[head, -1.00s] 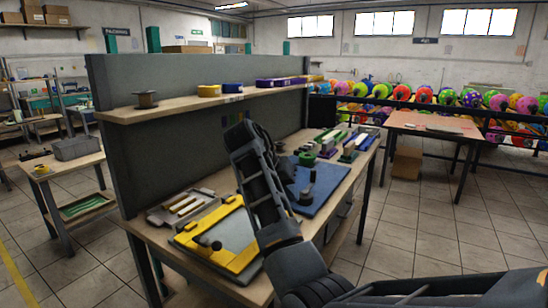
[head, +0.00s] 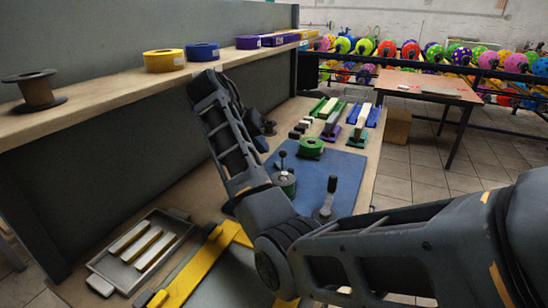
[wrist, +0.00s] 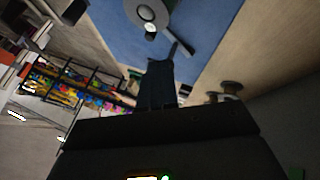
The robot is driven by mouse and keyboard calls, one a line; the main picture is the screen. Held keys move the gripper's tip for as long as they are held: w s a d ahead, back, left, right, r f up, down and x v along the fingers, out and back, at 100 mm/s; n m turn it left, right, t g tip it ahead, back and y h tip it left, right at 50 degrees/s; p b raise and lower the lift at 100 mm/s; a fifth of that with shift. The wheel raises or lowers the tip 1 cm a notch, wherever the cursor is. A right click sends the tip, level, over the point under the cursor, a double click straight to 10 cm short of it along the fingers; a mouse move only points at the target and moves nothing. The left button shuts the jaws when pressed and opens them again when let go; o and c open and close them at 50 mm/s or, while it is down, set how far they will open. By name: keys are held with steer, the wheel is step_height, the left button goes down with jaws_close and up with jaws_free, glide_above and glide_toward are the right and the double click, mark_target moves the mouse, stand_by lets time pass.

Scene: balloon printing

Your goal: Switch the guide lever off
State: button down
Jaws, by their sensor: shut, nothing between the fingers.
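A lever with a black upright grip (head: 332,184) stands on a light round base on the blue mat (head: 345,165). A second lever with a black ball knob (head: 282,154) rises beside a green-rimmed round base (head: 284,183) on the same mat. I cannot tell which one is the guide lever. My gripper (head: 266,126) is partly hidden by my arm, above the bench behind the mat. In the wrist view its dark fingers (wrist: 158,72) are together and empty. A round grey base (wrist: 150,14) and a dark bar (wrist: 181,42) show beyond the fingertips.
A yellow frame (head: 195,270) and a tray of pale bars (head: 112,264) lie at the front left. The shelf (head: 110,108) with tape rolls runs along the left.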

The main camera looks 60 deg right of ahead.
steer(key=p+x, duration=0.1)
steer(key=x, duration=0.9)
steer(key=shift+p, duration=0.3)
